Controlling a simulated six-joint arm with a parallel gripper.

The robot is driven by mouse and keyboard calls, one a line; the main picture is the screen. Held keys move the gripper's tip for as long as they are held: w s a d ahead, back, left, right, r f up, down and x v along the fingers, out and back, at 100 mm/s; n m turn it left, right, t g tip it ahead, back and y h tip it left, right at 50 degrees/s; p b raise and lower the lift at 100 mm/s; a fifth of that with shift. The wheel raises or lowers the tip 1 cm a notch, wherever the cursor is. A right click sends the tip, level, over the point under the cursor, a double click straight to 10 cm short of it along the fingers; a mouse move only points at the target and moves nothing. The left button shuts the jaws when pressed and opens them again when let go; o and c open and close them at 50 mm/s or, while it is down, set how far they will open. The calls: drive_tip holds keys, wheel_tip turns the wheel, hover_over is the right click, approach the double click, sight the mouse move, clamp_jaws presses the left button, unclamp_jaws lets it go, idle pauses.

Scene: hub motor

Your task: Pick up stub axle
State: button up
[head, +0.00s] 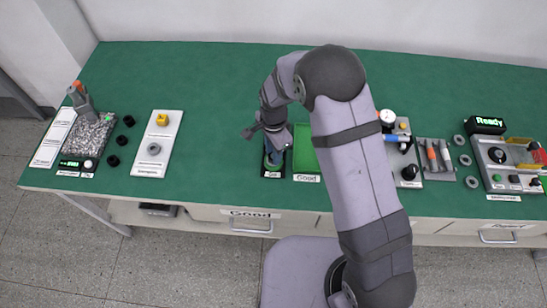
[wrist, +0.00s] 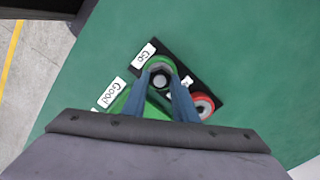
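My blue fingers stand apart on either side of this piece, with a gap that looks open. Whether a fingertip touches it is hard to tell. In the head view my gripper (head: 274,156) is over the same block (head: 272,172), and the arm and fingers hide the piece there.
A green tray marked Good (head: 306,157) stands just right of the block. A bin of small parts (head: 88,133) and a white plate (head: 158,140) are at left. Tools (head: 434,155) and a device reading Ready (head: 486,124) are at right. The back of the table is clear.

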clamp_jaws()
drive_tip(key=shift+r, duration=0.15)
wheel_tip(320, 180, up, 10)
drive_tip(key=b, duration=0.2)
drive_tip(key=shift+b, duration=0.3)
drive_tip(key=shift+r+p, duration=0.25)
drive_tip(key=shift+p, duration=0.1)
